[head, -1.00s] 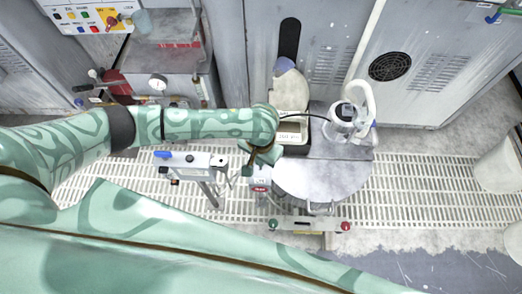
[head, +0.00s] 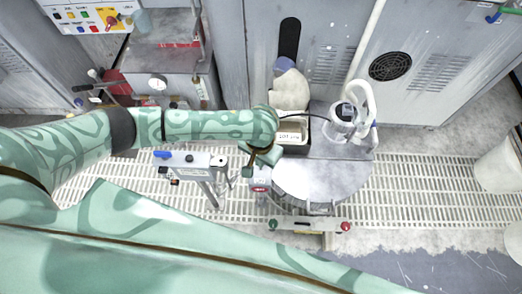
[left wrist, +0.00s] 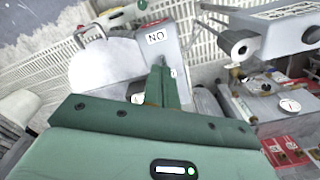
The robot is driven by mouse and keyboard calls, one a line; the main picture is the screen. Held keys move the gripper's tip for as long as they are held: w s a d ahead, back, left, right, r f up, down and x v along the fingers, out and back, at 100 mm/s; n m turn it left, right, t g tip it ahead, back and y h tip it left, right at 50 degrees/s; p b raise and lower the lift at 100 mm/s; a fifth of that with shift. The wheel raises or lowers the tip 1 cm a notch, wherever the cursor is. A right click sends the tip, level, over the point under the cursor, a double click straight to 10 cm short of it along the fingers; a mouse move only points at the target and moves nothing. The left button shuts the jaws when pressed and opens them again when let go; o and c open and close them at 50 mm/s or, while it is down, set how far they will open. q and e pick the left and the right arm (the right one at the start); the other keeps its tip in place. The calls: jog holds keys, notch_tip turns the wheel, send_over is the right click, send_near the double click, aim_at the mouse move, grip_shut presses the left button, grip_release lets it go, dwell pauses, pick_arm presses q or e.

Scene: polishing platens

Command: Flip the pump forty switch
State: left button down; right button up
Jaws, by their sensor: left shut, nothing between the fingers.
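My left gripper (head: 255,168) is shut and empty in the head view, over the left edge of the round grey platen (head: 322,182). A small grey box with a red mark (head: 260,186) stands just below it. In the left wrist view the shut fingers (left wrist: 162,72) point at a grey box with a "NO" label (left wrist: 155,38) and overlap its lower part. I cannot tell whether they touch it. A small dark part at the fingertips may be a switch; its position is hidden. No label for pump forty is readable. My right gripper is not in view.
A grey stand with a blue lever (head: 185,158) is left of the gripper. A bar with red and green knobs (head: 308,225) lies in front of the platen. Bare grating lies to the right.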

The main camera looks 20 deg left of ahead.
pick_arm(q)
jog(key=shift+f, duration=0.9)
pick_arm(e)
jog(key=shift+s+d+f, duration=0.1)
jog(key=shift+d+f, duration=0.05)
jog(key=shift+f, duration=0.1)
pick_arm(q)
jog(key=shift+f+b, duration=0.7)
jog(key=shift+f, duration=0.55)
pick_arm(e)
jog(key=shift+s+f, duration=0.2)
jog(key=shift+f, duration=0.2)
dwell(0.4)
